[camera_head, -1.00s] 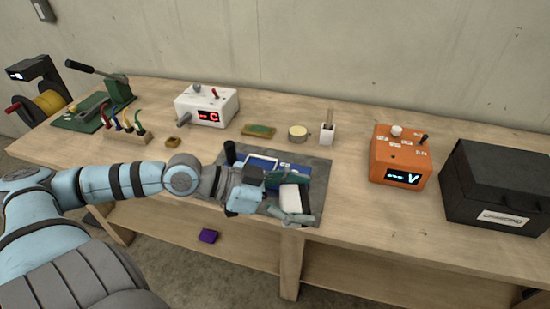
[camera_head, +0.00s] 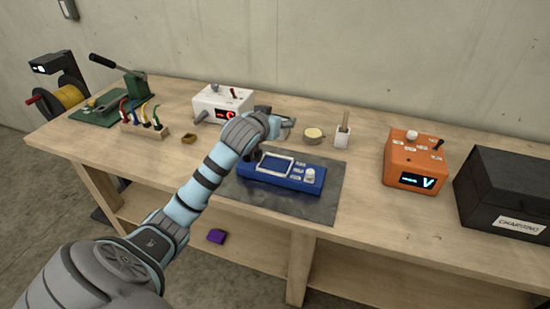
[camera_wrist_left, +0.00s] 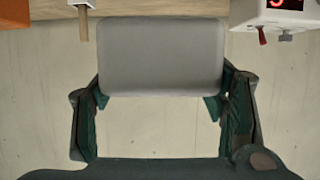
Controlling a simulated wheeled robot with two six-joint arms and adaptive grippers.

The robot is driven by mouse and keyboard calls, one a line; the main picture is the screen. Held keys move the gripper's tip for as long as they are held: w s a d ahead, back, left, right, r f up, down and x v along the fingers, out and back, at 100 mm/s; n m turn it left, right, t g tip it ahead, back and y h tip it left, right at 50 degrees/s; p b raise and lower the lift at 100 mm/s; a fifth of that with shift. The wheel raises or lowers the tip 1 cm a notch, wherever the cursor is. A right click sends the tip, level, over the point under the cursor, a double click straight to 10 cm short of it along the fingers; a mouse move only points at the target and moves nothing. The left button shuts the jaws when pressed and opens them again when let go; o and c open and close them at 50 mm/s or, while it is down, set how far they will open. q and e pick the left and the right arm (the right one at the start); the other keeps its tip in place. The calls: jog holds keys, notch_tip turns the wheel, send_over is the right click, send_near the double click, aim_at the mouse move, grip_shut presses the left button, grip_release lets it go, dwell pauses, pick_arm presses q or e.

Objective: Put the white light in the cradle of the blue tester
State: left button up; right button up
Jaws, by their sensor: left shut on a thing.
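The blue tester (camera_head: 262,185) lies on the dark mat, with a pale rectangular frame (camera_head: 290,161) on its top and a white knob (camera_head: 310,175) at its right end. My left gripper (camera_head: 285,124) is behind the tester, over the back of the bench. In the left wrist view, its fingers (camera_wrist_left: 158,103) are shut on the white light (camera_wrist_left: 160,55), a pale, rounded block. The light cannot be made out in the head view. My right gripper is not in view.
A white meter (camera_head: 221,97), a round tin (camera_head: 313,134) and a white cup (camera_head: 342,137) stand close to my left gripper. An orange meter (camera_head: 414,158) and a black box (camera_head: 505,187) stand at right. The dark mat (camera_head: 325,192) is clear around the tester.

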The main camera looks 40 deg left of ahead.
pick_arm(q)
jog(key=f+b, duration=0.1)
jog(key=f, duration=1)
jog(key=shift+w+d+f+b, duration=0.1)
jog(key=shift+w+f+b, duration=0.1)
jog(key=shift+f+b, duration=0.2)
jog(key=o, duration=1.2)
jog(key=shift+o, duration=0.2)
jog(key=shift+r, duration=0.1)
jog(key=shift+s+d+r, duration=0.1)
jog(key=shift+s+r, duration=0.05)
jog(key=shift+s, duration=0.25)
jog(key=p+v, duration=0.2)
jog(key=v, duration=0.9)
